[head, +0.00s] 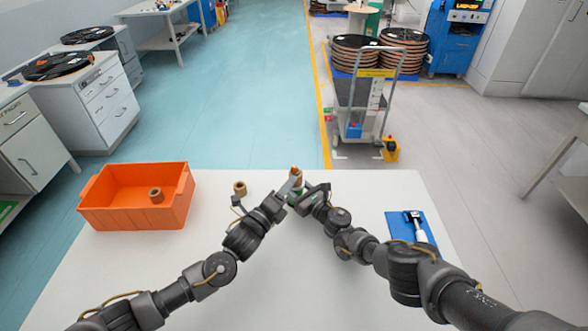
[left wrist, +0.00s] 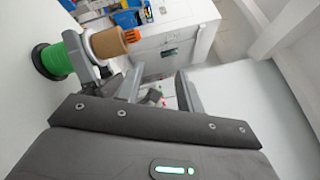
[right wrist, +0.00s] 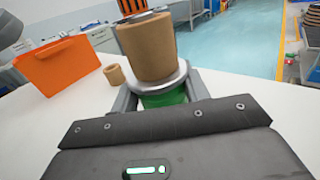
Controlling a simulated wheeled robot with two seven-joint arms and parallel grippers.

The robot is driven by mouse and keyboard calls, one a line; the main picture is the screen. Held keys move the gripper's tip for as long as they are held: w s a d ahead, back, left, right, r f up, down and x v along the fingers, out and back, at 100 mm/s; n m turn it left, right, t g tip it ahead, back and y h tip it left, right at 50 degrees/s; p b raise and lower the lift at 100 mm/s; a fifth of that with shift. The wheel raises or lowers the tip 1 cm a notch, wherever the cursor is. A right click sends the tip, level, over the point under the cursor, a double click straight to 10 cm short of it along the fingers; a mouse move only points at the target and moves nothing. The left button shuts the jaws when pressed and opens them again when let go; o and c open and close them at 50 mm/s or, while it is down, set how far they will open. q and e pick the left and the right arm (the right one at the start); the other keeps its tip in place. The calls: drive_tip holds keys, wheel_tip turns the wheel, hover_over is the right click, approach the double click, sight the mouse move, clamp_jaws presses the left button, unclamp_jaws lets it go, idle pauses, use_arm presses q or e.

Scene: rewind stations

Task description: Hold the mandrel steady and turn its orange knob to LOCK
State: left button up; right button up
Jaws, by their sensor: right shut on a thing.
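The mandrel stands upright on the white table in front of me. In the right wrist view its green lower part (right wrist: 163,99) sits under a silver flange (right wrist: 158,80) with a brown core (right wrist: 148,48) above. The orange knob (left wrist: 131,36) shows at the core's end in the left wrist view, and on top in the head view (head: 295,170). My right gripper (head: 300,197) is shut on the green lower part. My left gripper (head: 293,186) is beside the mandrel's upper part, fingers apart (left wrist: 158,88) with nothing between them. The knob's markings are too small to read.
An orange bin (head: 135,212) with a brown core (head: 156,195) inside stands at the left of the table (head: 250,290). Another loose core (head: 240,188) stands left of the mandrel. A blue mat (head: 400,226) with a white-handled tool (head: 419,228) lies at the right. A cart (head: 362,95) stands beyond.

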sight(292, 170)
use_arm(q)
drive_tip(key=w+a+f+m+g+h, duration=0.1)
drive_tip(key=a+m, duration=0.2)
drive_tip(key=m, duration=0.4)
drive_tip(key=a+f+m+g, duration=0.1)
drive_tip(key=a+m+g, duration=0.15)
drive_tip(key=m, duration=0.45)
drive_tip(key=shift+t, duration=0.45)
drive_tip(key=x, duration=1.2)
drive_tip(key=shift+r, duration=0.1)
drive_tip(key=shift+c, duration=0.5)
drive_tip(key=shift+s, duration=0.1)
clamp_jaws()
